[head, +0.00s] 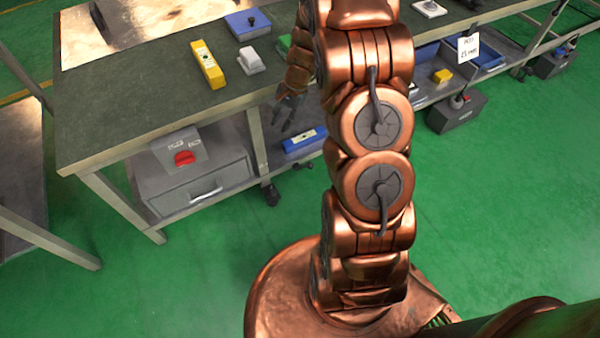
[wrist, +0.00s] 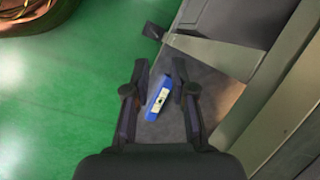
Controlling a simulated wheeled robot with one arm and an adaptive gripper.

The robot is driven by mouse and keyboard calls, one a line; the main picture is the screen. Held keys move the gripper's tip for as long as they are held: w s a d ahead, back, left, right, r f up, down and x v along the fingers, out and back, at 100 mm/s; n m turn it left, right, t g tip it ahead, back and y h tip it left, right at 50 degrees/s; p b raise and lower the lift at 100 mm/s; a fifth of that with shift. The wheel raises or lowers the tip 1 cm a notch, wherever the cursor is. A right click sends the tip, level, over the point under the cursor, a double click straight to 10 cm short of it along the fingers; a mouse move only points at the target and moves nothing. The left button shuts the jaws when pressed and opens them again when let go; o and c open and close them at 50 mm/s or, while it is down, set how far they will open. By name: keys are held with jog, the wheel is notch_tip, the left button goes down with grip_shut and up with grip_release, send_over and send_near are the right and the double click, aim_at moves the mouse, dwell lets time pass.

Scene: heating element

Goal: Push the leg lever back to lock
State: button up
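A table leg (head: 257,145) runs down to a small black foot part (head: 270,193) near the green floor. This part may be the leg lever, but it is too small to tell its position or whether it is locked. In the wrist view, the black part (wrist: 152,31) shows at the end of the leg, beyond and a little left of my fingertips. My gripper (head: 284,120) hangs beside the table's front edge, above and apart from the black part.
A blue box (head: 305,143) lies low under the table; it also shows beyond my fingers in the wrist view (wrist: 158,102). A grey drawer unit (head: 200,180) stands left of the leg. The tabletop (head: 150,100) holds a yellow block (head: 208,64). The green floor in front is clear.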

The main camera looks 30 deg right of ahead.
jog(key=w+d+f+m+t+b, duration=0.1)
jog(key=d+f+m+b, duration=0.15)
jog(key=f, duration=0.55)
jog(key=w+d+f+m+b, duration=0.1)
jog(key=w+d+f+b, duration=0.2)
jog(key=f, duration=0.5)
jog(key=m+t+b, duration=0.1)
jog(key=m+b, duration=0.2)
jog(key=b, duration=0.2)
send_over(300, 166)
jog(key=s+d, duration=0.1)
jog(key=d, duration=0.2)
notch_tip(300, 166, down, 16)
jog(key=x, duration=0.2)
jog(key=b+x, duration=0.1)
jog(key=x, duration=0.2)
jog(key=shift+s+a+r, duration=0.1)
jog(key=shift+s+a, duration=0.05)
jog(key=shift+a, duration=0.05)
jog(key=shift+b+x, duration=0.35)
jog(key=shift+x, duration=0.6)
jog(key=shift+c, duration=0.2)
jog(key=shift+a, duration=0.1)
grip_shut()
